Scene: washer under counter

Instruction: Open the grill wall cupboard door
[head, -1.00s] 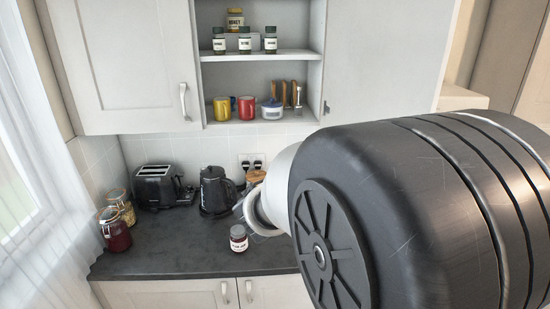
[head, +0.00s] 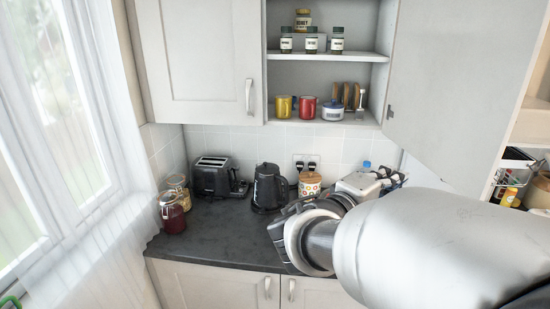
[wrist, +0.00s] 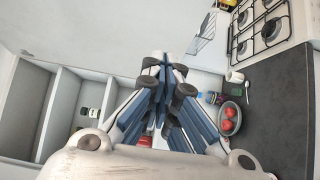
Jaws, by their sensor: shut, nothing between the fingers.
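A large plain pale door panel (head: 460,75) is at the upper right of the head view. It stands out from the wall cupboards towards me, with a small dark hinge at its lower left. It looks like the cupboard door, swung open; its handle is not visible. A broad pale surface (wrist: 100,35), probably the same door, fills the upper left of the wrist view. My gripper (wrist: 166,70) is shut and empty. In the head view my gripper (head: 388,178) is below the door, above the worktop, apparently not touching the door.
Open shelves (head: 325,55) with jars and mugs are left of the door. A closed wall cupboard (head: 205,60) is farther left. The worktop (head: 225,232) holds a toaster (head: 218,177) and kettle (head: 268,187). The wrist view shows a hob (wrist: 265,25) and fruit bowl (wrist: 230,120).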

